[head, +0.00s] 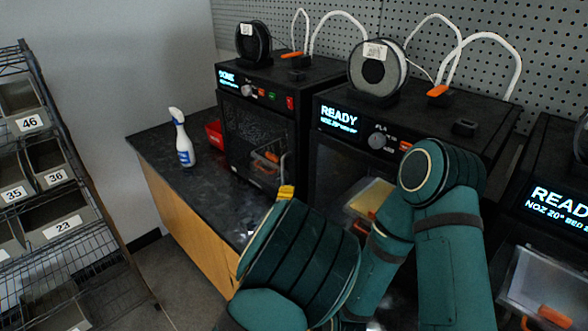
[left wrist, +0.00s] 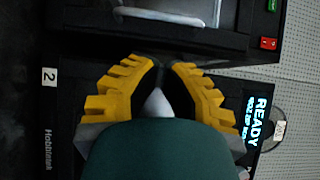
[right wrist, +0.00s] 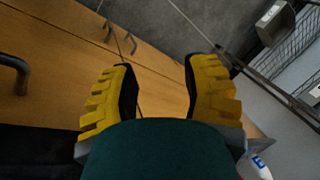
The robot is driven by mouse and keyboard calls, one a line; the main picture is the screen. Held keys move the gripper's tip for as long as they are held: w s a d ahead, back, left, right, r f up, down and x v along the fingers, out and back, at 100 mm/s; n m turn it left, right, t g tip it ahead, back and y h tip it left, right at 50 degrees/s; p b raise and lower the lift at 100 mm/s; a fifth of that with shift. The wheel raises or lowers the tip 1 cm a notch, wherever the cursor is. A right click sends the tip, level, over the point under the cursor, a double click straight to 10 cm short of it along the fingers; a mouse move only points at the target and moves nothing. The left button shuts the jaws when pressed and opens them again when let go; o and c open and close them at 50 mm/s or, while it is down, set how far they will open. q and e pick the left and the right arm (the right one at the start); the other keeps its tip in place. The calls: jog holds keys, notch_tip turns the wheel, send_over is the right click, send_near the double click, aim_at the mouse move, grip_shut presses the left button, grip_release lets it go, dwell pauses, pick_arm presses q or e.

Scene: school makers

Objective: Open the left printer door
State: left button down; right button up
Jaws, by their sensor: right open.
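The left printer (head: 258,80) is a black box with a "DONE"-like display, at the back left of the counter in the head view. Its dark see-through door (head: 250,125) looks shut. A grey bar handle (left wrist: 160,17) shows at the top of the left wrist view. My left gripper (left wrist: 165,66) has its yellow fingers drawn close together, with a narrow gap at the tips. It is apart from the handle; one yellow finger shows in the head view (head: 286,191). My right gripper (right wrist: 158,62) is open and empty, over the wooden cabinet front; the head view does not show it.
A middle printer (head: 335,150) reading "READY" stands just right of the left one, and another printer (head: 555,205) stands farther right. A spray bottle (head: 182,140) and red bin (head: 214,134) are on the counter (head: 160,148). Wire shelving (head: 110,245) is at the left.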

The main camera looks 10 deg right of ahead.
aim_at(293, 169)
pick_arm(q)
jog(key=x, duration=0.9)
jog(key=shift+w+d+b, duration=0.15)
jog(key=shift+w+b, duration=0.2)
jog(key=shift+w, duration=0.05)
